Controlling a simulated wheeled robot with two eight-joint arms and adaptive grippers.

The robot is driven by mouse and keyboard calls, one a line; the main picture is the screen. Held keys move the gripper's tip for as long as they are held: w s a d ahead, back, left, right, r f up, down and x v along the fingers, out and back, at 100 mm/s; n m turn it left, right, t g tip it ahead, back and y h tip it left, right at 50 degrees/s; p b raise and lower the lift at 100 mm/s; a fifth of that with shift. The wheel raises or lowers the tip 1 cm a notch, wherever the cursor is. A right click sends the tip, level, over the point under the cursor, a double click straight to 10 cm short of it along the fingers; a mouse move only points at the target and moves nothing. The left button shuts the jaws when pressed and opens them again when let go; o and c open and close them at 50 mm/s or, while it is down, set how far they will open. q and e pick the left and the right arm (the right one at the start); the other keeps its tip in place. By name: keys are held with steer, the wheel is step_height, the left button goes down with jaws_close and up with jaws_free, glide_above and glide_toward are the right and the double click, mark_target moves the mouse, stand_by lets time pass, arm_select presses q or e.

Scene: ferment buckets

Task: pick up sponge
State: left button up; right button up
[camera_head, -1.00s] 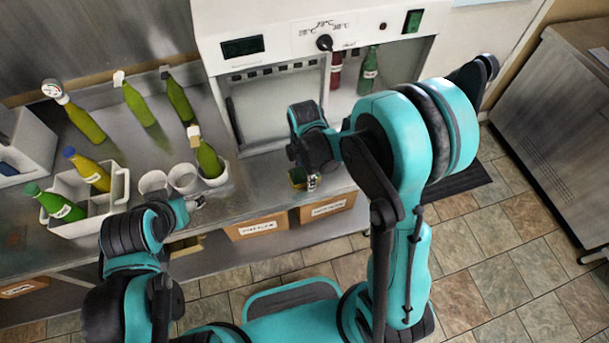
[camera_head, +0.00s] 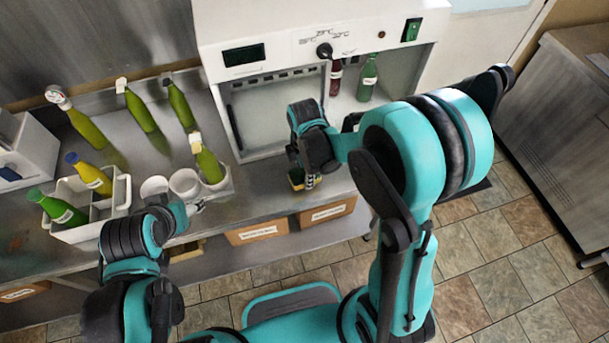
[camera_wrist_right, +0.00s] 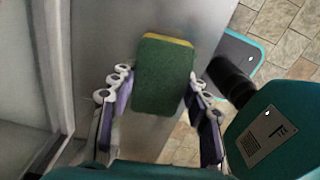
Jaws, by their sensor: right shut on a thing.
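The sponge (camera_wrist_right: 166,75) is a green block with a yellow layer along its far edge. In the right wrist view it sits between the two fingers of my right gripper (camera_wrist_right: 160,108), which is shut on it. In the head view the sponge (camera_head: 296,178) shows as a small green and yellow patch under my right gripper (camera_head: 305,181), over the front of the steel counter, partly hidden by the wrist. My left gripper (camera_head: 198,205) is by the counter's front edge, near the white cups; its fingers are too small to read.
The incubator cabinet (camera_head: 272,110) stands just behind the right gripper, with two bottles inside. White cups (camera_head: 184,182), green bottles (camera_head: 139,109) and a white divided crate (camera_head: 120,193) stand to the left. Cardboard boxes (camera_head: 257,231) sit below the counter.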

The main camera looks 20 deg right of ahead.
steer(key=s+d+r+p, duration=0.3)
steer(key=s+d+r, duration=0.4)
steer(key=d+r, duration=0.1)
steer(key=shift+s+d+r, duration=0.15)
steer(key=shift+d+r, duration=0.05)
steer(key=shift+d, duration=0.4)
steer(key=shift+c, duration=0.5)
